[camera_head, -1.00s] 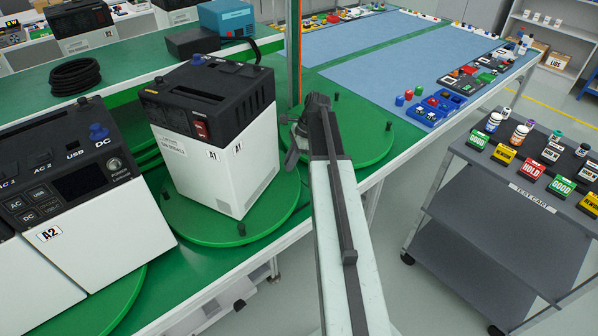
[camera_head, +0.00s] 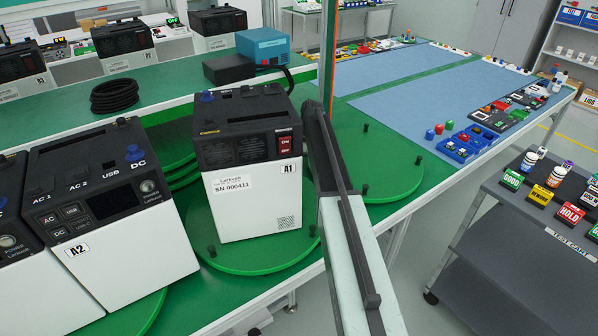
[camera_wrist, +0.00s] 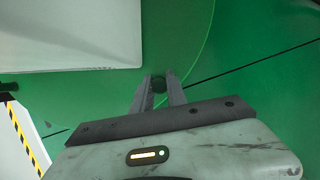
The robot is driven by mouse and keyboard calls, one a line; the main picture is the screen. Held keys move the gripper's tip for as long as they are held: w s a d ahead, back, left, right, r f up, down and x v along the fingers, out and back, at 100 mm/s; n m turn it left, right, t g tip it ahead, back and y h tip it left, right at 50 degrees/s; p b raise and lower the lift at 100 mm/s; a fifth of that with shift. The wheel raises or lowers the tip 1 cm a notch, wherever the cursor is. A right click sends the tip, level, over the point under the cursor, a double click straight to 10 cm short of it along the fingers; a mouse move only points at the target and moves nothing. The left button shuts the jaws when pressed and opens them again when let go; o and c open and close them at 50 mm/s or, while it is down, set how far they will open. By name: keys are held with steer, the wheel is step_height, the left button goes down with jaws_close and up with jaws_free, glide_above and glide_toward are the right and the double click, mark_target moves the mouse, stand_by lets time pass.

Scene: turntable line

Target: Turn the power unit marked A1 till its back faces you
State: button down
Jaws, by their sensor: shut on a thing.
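The power unit marked A1 (camera_head: 250,170) stands upright on a green turntable (camera_head: 255,262). It has a black top part and a white lower body. Its face with the red switch (camera_head: 285,144), dark vent grilles, the SN 000411 label and an A1 sticker faces me nearly square on. In the wrist view the unit's white body (camera_wrist: 70,35) is at upper left. My gripper (camera_wrist: 160,82) is shut on a dark peg (camera_wrist: 159,85) near the turntable's edge, clear of the unit. My arm hides the fingers in the head view.
The power unit marked A2 (camera_head: 105,215) stands close on the left. A black cable coil (camera_head: 115,95) and a blue box (camera_head: 262,46) lie behind. Another green turntable (camera_head: 385,165) at right looks empty. A grey test cart (camera_head: 520,245) stands at right.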

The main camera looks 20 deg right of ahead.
steer(key=shift+w+a+n, duration=0.5)
steer(key=shift+w+a, duration=0.05)
steer(key=shift+w, duration=0.1)
steer(key=shift+a, duration=0.1)
steer(key=c, duration=1.3)
jaws_free()
steer(key=p+v, duration=0.7)
steer(key=shift+r, duration=0.4)
